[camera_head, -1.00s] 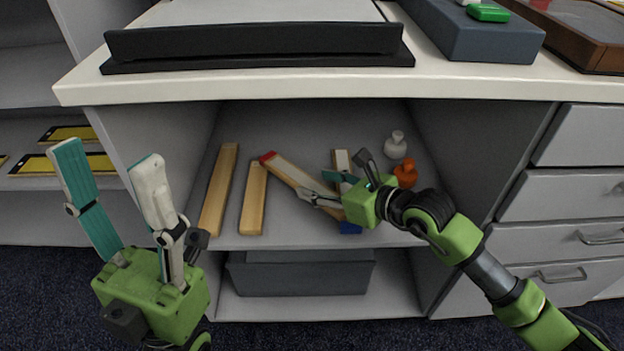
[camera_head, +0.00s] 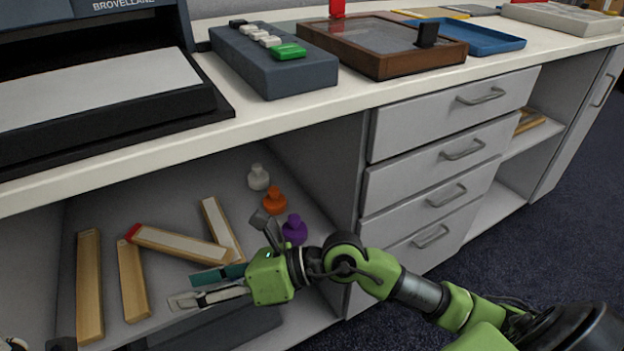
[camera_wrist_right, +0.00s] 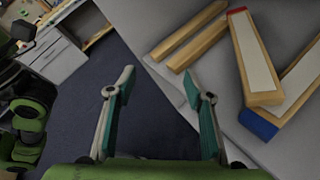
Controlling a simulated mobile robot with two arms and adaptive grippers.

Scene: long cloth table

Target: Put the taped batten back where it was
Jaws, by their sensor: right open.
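A wooden batten with a red end and a pale strip (camera_head: 180,243) lies slanted on the open shelf. Another pale-stripped batten (camera_head: 222,229) lies beside it, touching or crossing near its right end; in the right wrist view it shows a blue end (camera_wrist_right: 258,123). The red-ended batten (camera_wrist_right: 252,50) lies next to it there. My right gripper (camera_head: 187,289) is open and empty, in front of the battens near the shelf's front edge. Only scraps of my left gripper (camera_head: 12,344) show at the bottom left corner.
Two plain battens (camera_head: 90,285) (camera_head: 132,280) lie left on the shelf. White (camera_head: 258,178), orange (camera_head: 274,200) and purple (camera_head: 295,229) knobbed pieces stand at its right. The counter edge (camera_head: 300,118) overhangs. Drawers (camera_head: 450,115) are at right, a grey bin (camera_head: 235,330) below.

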